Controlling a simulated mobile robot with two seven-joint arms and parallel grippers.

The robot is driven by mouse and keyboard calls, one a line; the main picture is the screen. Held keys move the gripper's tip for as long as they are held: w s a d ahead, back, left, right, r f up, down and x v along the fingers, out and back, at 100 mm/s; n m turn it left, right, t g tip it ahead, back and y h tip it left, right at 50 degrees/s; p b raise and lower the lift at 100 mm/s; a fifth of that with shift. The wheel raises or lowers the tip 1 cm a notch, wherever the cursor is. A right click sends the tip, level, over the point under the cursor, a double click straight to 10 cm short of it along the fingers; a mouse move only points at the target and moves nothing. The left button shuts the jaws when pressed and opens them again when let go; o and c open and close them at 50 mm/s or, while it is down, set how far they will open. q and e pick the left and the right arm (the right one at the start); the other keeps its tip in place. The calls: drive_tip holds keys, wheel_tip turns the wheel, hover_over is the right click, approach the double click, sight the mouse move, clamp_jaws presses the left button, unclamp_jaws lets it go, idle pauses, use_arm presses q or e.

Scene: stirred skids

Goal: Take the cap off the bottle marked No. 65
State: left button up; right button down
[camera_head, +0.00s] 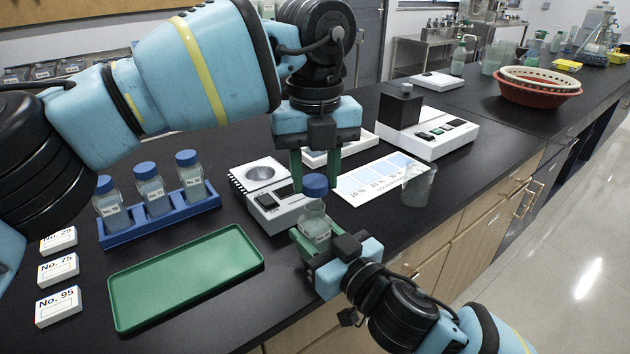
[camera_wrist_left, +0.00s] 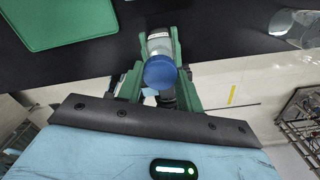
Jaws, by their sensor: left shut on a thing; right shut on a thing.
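A small clear bottle (camera_head: 314,226) stands upright in my right gripper (camera_head: 315,238), whose green fingers are shut around its body. Its label is too small to read. My left gripper (camera_head: 315,180) points down from above and is shut on the bottle's blue cap (camera_head: 315,186). The cap sits directly over the bottle's neck; I cannot tell whether they still touch. In the left wrist view the cap (camera_wrist_left: 160,73) lies between the green fingers, with the bottle (camera_wrist_left: 164,42) beyond it.
A blue rack (camera_head: 160,226) holds several blue-capped bottles at the left. A green tray (camera_head: 185,275) lies empty in front. A white device (camera_head: 270,195), a printed sheet (camera_head: 380,178) and a beaker (camera_head: 418,185) are nearby. Numbered boxes (camera_head: 57,271) stand at the left.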

use_arm(q)
wheel_tip(320, 180, up, 2)
drive_tip(key=shift+r, duration=0.1)
use_arm(e)
drive_tip(key=c, duration=0.7)
unclamp_jaws()
drive_tip(key=shift+c, duration=0.2)
drive_tip(key=shift+s, duration=0.1)
use_arm(q)
drive_tip(key=shift+f, duration=0.5)
use_arm(e)
drive_tip(key=v, duration=1.2)
